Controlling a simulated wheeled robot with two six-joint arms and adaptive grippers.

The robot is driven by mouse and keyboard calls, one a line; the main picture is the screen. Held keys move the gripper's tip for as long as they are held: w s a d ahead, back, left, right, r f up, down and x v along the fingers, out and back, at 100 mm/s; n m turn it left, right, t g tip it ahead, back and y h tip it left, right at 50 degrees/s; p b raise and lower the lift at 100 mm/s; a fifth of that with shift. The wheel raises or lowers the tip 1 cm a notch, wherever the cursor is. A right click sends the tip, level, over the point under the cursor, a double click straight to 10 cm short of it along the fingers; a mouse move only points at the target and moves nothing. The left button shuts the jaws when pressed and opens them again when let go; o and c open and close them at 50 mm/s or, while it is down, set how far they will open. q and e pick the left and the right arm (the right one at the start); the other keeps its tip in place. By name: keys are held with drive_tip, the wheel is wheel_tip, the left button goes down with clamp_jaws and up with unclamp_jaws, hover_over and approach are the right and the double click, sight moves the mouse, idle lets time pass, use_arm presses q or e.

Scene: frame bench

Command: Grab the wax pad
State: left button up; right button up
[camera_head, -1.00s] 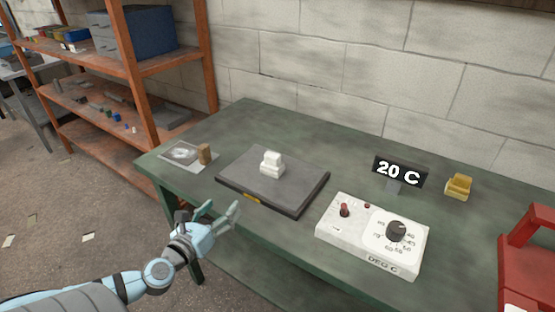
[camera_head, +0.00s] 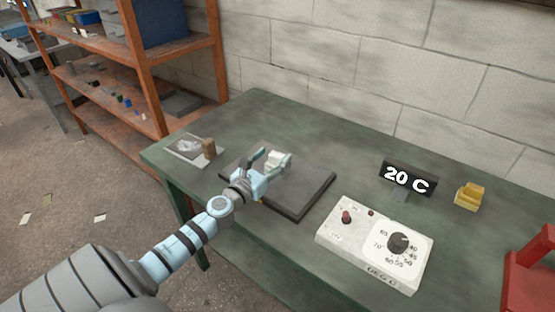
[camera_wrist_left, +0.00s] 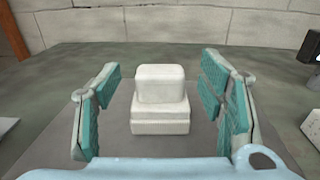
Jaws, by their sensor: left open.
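A white stepped block (camera_head: 275,158), seemingly the wax pad, sits on the dark flat plate (camera_head: 306,189) on the green bench. In the left wrist view the block (camera_wrist_left: 160,103) stands upright, with a narrower top on a wider base. My left gripper (camera_head: 270,157) is open, with one finger on each side of the block. In the wrist view the teal-padded fingers (camera_wrist_left: 160,88) show a gap on both sides, so neither touches it. In the head view the gripper partly hides the block's lower part. My right gripper is not in view.
A white control box (camera_head: 374,244) with a dial stands right of the plate, before a "20 C" sign (camera_head: 409,178). A yellow block (camera_head: 468,196) and a red object (camera_head: 530,272) are further right.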

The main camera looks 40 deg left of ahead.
use_arm(q)
drive_tip(key=shift+w, duration=0.75)
drive_tip(key=shift+s, duration=0.15)
drive_tip(key=shift+c, duration=0.8)
drive_tip(key=shift+a, duration=0.1)
drive_tip(key=c, duration=1.1)
